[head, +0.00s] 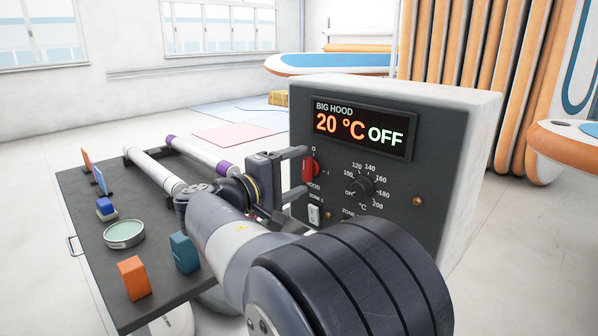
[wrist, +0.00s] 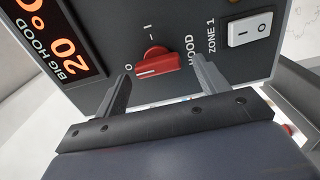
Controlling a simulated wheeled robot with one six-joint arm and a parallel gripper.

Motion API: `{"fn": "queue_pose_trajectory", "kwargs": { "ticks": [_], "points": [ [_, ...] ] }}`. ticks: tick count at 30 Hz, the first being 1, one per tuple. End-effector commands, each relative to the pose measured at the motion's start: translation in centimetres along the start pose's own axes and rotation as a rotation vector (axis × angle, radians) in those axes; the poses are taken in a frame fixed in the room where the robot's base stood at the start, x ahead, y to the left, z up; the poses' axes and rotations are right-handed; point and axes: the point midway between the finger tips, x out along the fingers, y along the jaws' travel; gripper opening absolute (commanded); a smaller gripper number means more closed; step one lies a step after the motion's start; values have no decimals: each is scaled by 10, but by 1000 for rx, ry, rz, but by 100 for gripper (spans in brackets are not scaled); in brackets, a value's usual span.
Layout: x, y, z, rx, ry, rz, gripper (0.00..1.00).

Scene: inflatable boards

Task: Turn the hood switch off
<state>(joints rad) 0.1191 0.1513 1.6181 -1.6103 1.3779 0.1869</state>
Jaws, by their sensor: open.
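The hood switch is a red rotary knob (head: 311,170) on the dark front panel of the control box (head: 440,175). The red knob also shows in the wrist view (wrist: 158,64), above the label HOOD. Its handle lies in line with the 0 mark, and a pale line shows at the end near 0; the I mark is off to its side. My gripper (head: 293,173) is open in front of the panel. In the wrist view my gripper's fingers (wrist: 163,75) stand at either end of the knob, with gaps showing; depth contact cannot be told.
The display (head: 360,127) reads BIG HOOD, 20 °C, OFF. A black temperature dial (head: 361,186) and a white rocker switch (head: 314,214) are close by. A dark cart top (head: 75,215) with tubes and small blocks stands left. My arm covers the lower panel.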

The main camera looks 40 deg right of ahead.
Motion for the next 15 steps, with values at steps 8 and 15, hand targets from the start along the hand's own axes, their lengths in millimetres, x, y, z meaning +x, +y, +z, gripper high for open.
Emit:
{"fn": "queue_pose_trajectory", "kwargs": {
  "ticks": [8, 15],
  "points": [
    [-49, 0, -1, 0, 7, -1, 69],
    [-84, 0, -1, 0, 4, -1, 69]
  ]
}}
